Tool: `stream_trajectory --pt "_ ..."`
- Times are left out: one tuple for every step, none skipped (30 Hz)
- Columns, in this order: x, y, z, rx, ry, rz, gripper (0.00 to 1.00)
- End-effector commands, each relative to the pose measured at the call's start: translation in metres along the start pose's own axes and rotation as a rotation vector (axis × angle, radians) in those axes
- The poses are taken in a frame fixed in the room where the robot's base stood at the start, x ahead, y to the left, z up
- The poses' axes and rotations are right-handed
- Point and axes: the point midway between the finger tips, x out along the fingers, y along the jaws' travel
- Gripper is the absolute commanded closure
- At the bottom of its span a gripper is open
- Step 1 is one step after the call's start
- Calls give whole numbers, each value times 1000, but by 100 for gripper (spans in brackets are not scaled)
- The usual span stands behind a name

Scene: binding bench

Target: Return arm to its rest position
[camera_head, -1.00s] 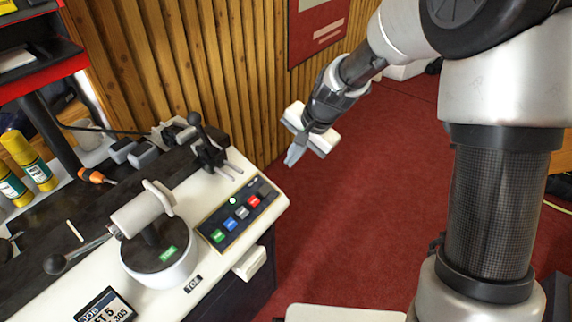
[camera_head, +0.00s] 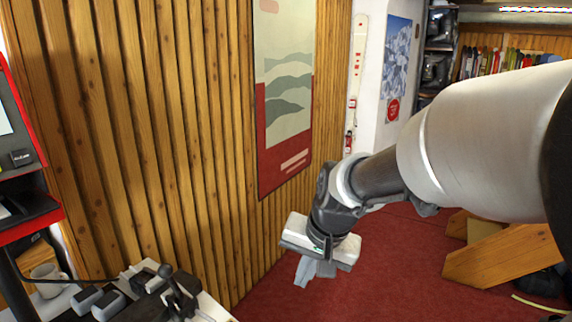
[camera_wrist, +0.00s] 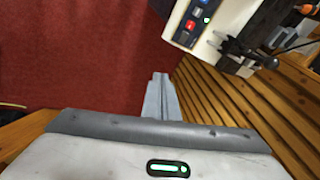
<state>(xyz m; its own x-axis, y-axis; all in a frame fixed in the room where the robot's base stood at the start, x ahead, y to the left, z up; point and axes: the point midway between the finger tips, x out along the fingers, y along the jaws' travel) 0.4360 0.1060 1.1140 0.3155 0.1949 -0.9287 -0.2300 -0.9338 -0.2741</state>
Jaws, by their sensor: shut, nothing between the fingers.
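My gripper (camera_head: 314,271) hangs over the red carpet, to the right of the bench, with its fingers pointing down. Its fingers are together and hold nothing. In the wrist view the shut fingers (camera_wrist: 161,98) show at the middle, in front of the carpet and the wood wall. My arm reaches in from the right of the head view, with its upper links cut off by the frame edge.
The bench (camera_head: 212,309) with its dark lever fixture (camera_head: 176,292) is at lower left; its button panel (camera_wrist: 198,18) shows in the wrist view. A slatted wood wall (camera_head: 165,130) stands behind. A wooden piece (camera_head: 505,255) stands at right. Red carpet (camera_head: 400,275) lies open between.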

Motion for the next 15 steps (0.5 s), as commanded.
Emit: stream_trajectory --pt "-44 8 3 -42 36 15 100" --pt "-61 15 8 -67 50 26 100" --pt "-84 24 14 -100 71 42 100" --pt "-100 31 20 -125 85 54 100" --pt "-114 38 25 -148 99 65 100" --pt "-133 48 33 -177 116 81 100" --pt "-145 54 40 -197 127 92 100" --pt "-156 60 45 -217 138 103 100" --pt "-168 68 53 -239 150 116 100" --pt "-176 74 59 -255 159 125 100" --pt "-183 78 63 -268 167 133 100" --pt "-190 84 70 -285 173 143 100" --pt "-195 88 73 -294 180 149 100" --pt "-198 91 77 -302 184 154 100" --pt "-201 94 80 -311 187 160 100"
